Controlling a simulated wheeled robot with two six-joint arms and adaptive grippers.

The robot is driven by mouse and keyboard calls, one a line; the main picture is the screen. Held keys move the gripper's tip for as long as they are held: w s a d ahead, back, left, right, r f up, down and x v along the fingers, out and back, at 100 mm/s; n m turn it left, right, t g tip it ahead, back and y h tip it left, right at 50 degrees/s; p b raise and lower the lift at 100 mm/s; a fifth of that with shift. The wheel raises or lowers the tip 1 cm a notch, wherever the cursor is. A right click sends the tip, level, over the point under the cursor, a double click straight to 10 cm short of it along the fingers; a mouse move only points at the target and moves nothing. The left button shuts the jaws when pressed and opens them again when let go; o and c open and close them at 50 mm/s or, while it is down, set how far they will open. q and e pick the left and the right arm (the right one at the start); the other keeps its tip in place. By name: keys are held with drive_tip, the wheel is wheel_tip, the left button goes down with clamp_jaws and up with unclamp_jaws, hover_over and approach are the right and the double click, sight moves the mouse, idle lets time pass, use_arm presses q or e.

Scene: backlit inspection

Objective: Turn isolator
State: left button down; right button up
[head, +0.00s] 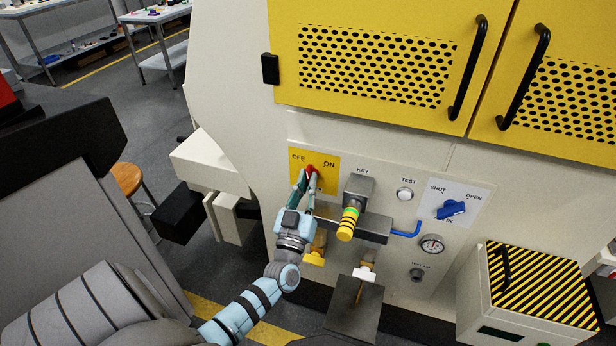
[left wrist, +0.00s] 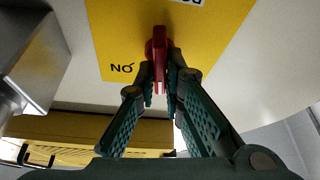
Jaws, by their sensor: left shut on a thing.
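The isolator is a red handle (head: 310,169) on a yellow plate (head: 328,173) marked OFF on the left and ON on the right. My left gripper (head: 309,174) is at the plate, with its fingers shut on the red handle. In the left wrist view the handle (left wrist: 158,50) stands between the two fingertips, and the yellow plate (left wrist: 115,35) appears upside down behind it. The fingers hide part of the handle, so its exact angle is hard to tell in the head view. My right gripper is in neither view.
Right of the plate are a key switch (head: 358,190) with a yellow-and-black grip (head: 348,223), a TEST button (head: 404,194), a blue valve handle (head: 451,209) and a gauge (head: 432,244). Yellow doors with black handles (head: 468,68) are above. A striped-lid box (head: 538,283) stands lower right.

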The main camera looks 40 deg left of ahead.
use_arm(q)
drive_tip(key=n+g+y+p, duration=0.1)
drive_tip(key=n, duration=0.2)
drive_tip(key=n+g+y+p, duration=0.1)
drive_tip(key=n+y+p, duration=0.1)
drive_tip(key=n, duration=0.2)
drive_tip(key=shift+n+g+p, duration=0.6)
drive_tip(key=shift+n, duration=0.6)
drive_tip(key=shift+y, duration=0.3)
drive_tip(key=c, duration=1.7)
unclamp_jaws()
drive_tip(key=v, duration=0.7)
drive_tip(key=shift+s+d, duration=0.15)
drive_tip(key=shift+d, duration=0.05)
